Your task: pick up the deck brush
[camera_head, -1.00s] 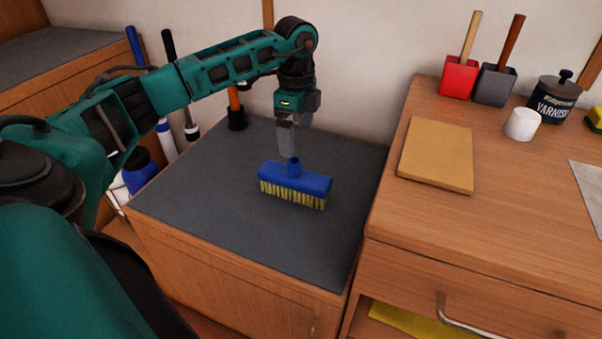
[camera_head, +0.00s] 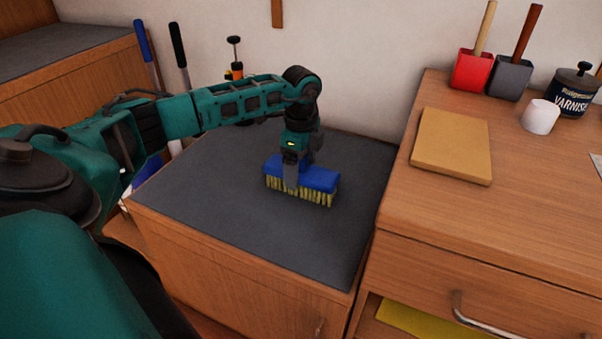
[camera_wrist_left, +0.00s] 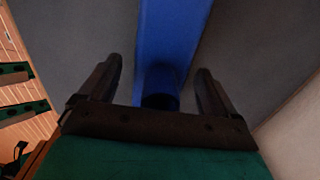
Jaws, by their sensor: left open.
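The deck brush (camera_head: 318,180) has a blue block and yellow bristles. It sits bristles down on the dark grey top of a low wooden cabinet (camera_head: 230,196). My left gripper (camera_head: 291,178) points down at the brush from above, with one finger in front of the blue block. In the left wrist view the open fingers (camera_wrist_left: 158,92) stand on either side of the blue brush (camera_wrist_left: 166,45) and its round socket, with a gap on both sides. The gripper hides part of the brush in the head view. My right gripper is not in view.
A higher wooden counter (camera_head: 400,205) stands to the right, with a tan board (camera_head: 452,146), a white cup (camera_head: 540,117), a varnish tin (camera_head: 573,95), and red (camera_head: 471,71) and grey (camera_head: 509,79) scoops. A wall closes the back. Long handles stand behind left.

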